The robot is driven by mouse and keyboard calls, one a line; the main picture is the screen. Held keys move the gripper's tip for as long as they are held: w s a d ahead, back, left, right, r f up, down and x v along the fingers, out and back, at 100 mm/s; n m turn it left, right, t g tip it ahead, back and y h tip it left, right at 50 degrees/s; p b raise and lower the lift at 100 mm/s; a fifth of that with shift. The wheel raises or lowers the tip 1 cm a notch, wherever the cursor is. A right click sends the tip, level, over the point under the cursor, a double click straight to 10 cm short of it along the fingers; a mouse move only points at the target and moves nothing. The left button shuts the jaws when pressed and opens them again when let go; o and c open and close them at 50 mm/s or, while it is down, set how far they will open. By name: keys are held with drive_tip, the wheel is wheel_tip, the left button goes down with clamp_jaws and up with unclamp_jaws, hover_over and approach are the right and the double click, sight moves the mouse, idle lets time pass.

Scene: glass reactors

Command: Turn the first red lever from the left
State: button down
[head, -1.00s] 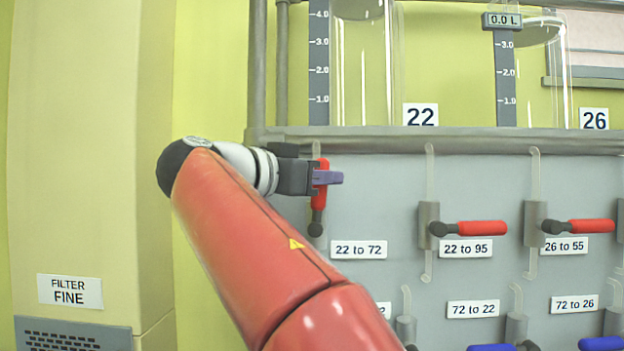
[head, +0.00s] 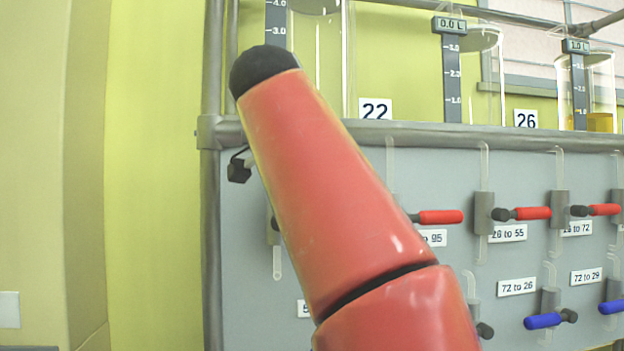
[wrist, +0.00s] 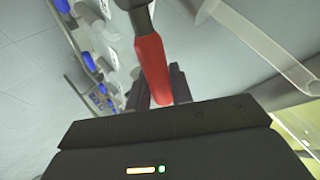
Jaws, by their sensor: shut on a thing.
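The first red lever from the left (wrist: 152,65) shows in the wrist view, running down from its dark pivot end into my gripper. My gripper (wrist: 160,87) is shut on the red handle, with one dark finger on each side. In the head view my orange arm covers the lever and my gripper. Only a dark bit of that valve (head: 274,224) and its clear tube (head: 277,262) show left of the arm. The lever's exact angle on the panel cannot be told.
More red levers (head: 440,217) (head: 533,213) stick out sideways to the right, in the same row. Blue levers (head: 543,320) sit lower right. A grey rail (head: 490,138) runs above the panel, with glass cylinders (head: 487,80) over it. The yellow wall at left is clear.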

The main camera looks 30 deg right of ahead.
drive_tip(key=shift+s+d+f+m+t+y, duration=0.2)
drive_tip(key=shift+f+m+y, duration=0.3)
drive_tip(key=shift+f+y, duration=0.35)
drive_tip(key=shift+w+d+f+m+t+y, duration=0.15)
drive_tip(key=shift+d+f+m+y, duration=0.25)
drive_tip(key=shift+f+y, duration=0.45)
drive_tip(key=shift+s+d+f+m+t+y, duration=0.2)
drive_tip(key=shift+f+m+y, duration=0.45)
drive_tip(key=shift+y, duration=0.25)
drive_tip(key=shift+a+f, duration=0.1)
drive_tip(key=shift+f, duration=0.1)
drive_tip(key=c, duration=1.3)
unclamp_jaws()
drive_tip(key=p+v, duration=0.1)
drive_tip(key=v, duration=0.6)
drive_tip(key=shift+s+r+p, duration=0.2)
drive_tip(key=shift+r+p, duration=0.1)
drive_tip(key=shift+r, duration=0.05)
